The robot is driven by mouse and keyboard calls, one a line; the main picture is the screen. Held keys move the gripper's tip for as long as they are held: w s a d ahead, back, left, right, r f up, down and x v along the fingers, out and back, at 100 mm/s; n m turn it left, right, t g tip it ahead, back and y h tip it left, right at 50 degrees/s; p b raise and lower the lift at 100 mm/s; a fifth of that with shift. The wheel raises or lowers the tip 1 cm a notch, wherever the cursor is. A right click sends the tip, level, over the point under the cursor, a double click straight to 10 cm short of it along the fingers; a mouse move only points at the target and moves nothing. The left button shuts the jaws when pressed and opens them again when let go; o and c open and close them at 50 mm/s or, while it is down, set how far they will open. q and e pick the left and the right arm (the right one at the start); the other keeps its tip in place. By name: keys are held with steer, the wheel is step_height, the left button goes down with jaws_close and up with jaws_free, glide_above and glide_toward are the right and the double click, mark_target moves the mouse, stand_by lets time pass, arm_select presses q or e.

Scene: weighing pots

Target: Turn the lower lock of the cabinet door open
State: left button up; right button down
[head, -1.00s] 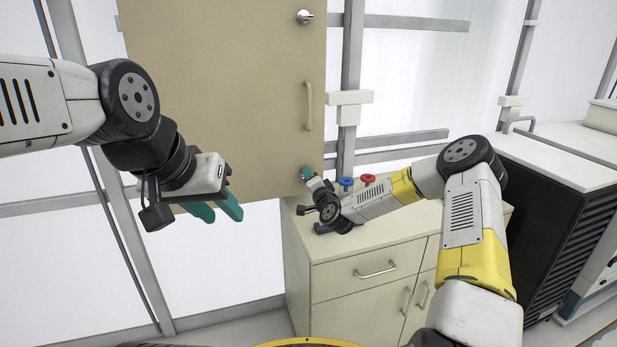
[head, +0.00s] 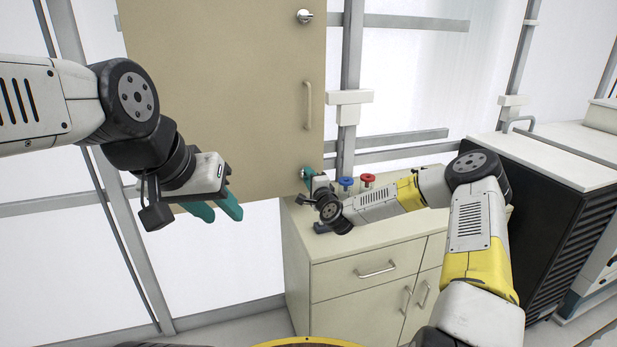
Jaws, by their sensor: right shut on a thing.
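The beige cabinet door (head: 230,90) fills the upper middle of the head view, with a vertical handle (head: 308,106) near its right edge. The silver upper lock (head: 304,16) shows at the door's top right. The lower lock is at the door's bottom right corner, mostly hidden behind my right gripper (head: 307,174). The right gripper's teal fingers are shut on the lower lock. My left gripper (head: 222,208) hangs in front of the door's lower left, empty, its two teal fingers slightly apart.
A beige drawer cabinet (head: 365,270) stands below my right arm. A blue knob (head: 345,183) and a red knob (head: 367,179) stand on its top, close beside the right gripper. A black-sided unit (head: 540,205) is at the right. The space below the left gripper is clear.

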steer(key=c, duration=1.5)
jaws_free()
steer(key=v, duration=0.8)
steer(key=shift+a, duration=0.1)
